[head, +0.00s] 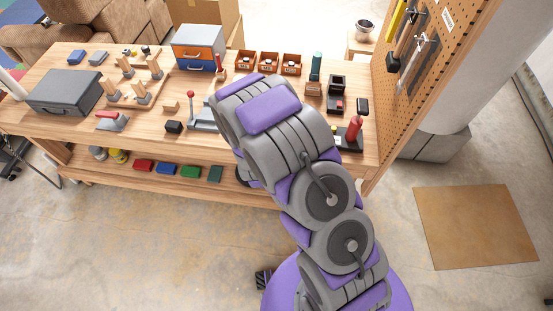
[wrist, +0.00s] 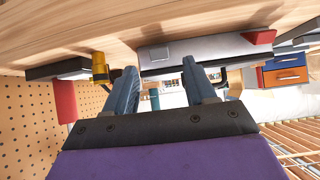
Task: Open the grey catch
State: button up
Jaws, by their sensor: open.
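No part is clearly recognisable as the grey catch. In the head view, a grey base (head: 203,116) with a red-knobbed upright lever (head: 190,97) stands on the workbench, partly hidden by my arm. A grey fixture with a red handle (head: 107,115) sits farther left. In the wrist view, a flat grey plate (wrist: 205,48) with a red piece (wrist: 258,37) lies just past my fingertips; I cannot tell which fixture it is. My gripper (wrist: 158,67) is open, its two fingers apart with nothing between them. In the head view my arm hides the gripper.
The workbench (head: 70,127) also holds a grey case (head: 66,91), an orange and blue drawer unit (head: 198,50), wooden bins (head: 268,62) and a red cylinder (head: 354,129). A pegboard (head: 430,75) rises at the right. A yellow piece (wrist: 100,68) is left of my fingers.

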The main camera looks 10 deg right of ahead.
jog(key=p+v, duration=1.2)
jog(key=p, duration=0.6)
jog(key=shift+s+a, duration=0.2)
jog(key=shift+r, duration=0.1)
dwell(0.3)
jog(key=a+r+g+y+b, duration=0.3)
jog(key=a+r+g+b, duration=0.2)
jog(key=a+r, duration=0.1)
jog(key=s+d+r+n+g+y+b, duration=0.1)
jog(key=s+r+g+y+b, duration=0.1)
jog(key=s+r+b, duration=0.45)
jog(key=s+d+r+n+g+b, duration=0.1)
jog(key=s+d+r, duration=0.2)
jog(key=s, duration=0.3)
jog(key=s+d+r+n+g+h+b, duration=0.1)
jog(key=s+d+r+g, duration=0.1)
jog(key=s+d+r, duration=0.2)
jog(key=s+d+r+n+g+b, duration=0.1)
jog(key=s+d+r, duration=0.3)
jog(key=s, duration=0.6)
jog(key=shift+r+h, duration=0.3)
jog(key=shift+r, duration=0.55)
